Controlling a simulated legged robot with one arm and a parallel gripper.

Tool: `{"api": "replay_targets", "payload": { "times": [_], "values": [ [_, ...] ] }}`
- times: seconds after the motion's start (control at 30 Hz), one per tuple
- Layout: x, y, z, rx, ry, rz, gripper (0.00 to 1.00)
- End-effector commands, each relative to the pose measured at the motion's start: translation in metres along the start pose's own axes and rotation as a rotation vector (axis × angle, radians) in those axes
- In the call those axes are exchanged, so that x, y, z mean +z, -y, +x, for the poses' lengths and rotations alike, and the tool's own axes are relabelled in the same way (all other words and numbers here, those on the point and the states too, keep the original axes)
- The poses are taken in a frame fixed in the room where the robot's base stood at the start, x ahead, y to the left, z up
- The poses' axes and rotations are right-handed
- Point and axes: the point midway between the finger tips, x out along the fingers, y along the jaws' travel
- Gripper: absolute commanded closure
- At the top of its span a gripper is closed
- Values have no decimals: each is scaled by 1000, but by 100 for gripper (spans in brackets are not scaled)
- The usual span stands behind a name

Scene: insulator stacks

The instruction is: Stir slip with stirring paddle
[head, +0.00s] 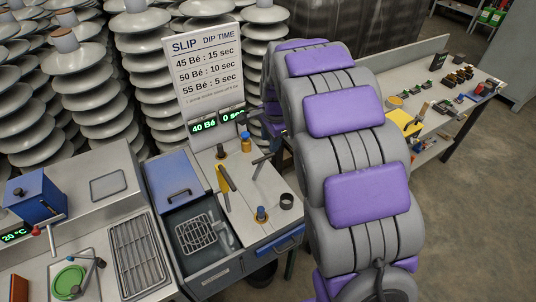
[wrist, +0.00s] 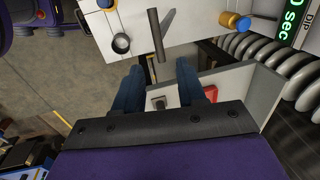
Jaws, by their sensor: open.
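My gripper (wrist: 160,85) is open and empty in the wrist view, its two dark blue fingers spread apart above the bench edge. In the head view it is mostly hidden behind my arm. A dark cylindrical handle (wrist: 155,35) lies just beyond the fingertips, apart from them. It also seems to show in the head view (head: 262,165). I cannot tell whether it is the stirring paddle. Another dark handle (head: 227,178) leans over a yellow piece. The slip station has a blue lid (head: 175,187) beside an open dark basin (head: 185,217). No slip surface is clearly visible.
A slip dip-time sign (head: 205,70) stands behind the bench, with a green display (head: 203,127). Insulator stacks (head: 90,110) crowd the back. Bare floor (head: 460,200) lies right.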

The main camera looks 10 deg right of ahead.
Motion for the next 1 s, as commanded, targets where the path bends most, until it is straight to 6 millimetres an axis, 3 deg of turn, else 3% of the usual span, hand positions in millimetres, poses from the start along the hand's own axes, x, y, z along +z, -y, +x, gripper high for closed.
{"api": "replay_targets", "payload": {
  "times": [0.1,0.4,0.8,1.0],
  "values": [
    [-1,-1,27,1,2,0,60],
    [0,1,62,-4,-2,0,60],
    [0,1,68,-3,-2,0,60],
    [0,0,68,-3,-1,0,79]
  ]
}}
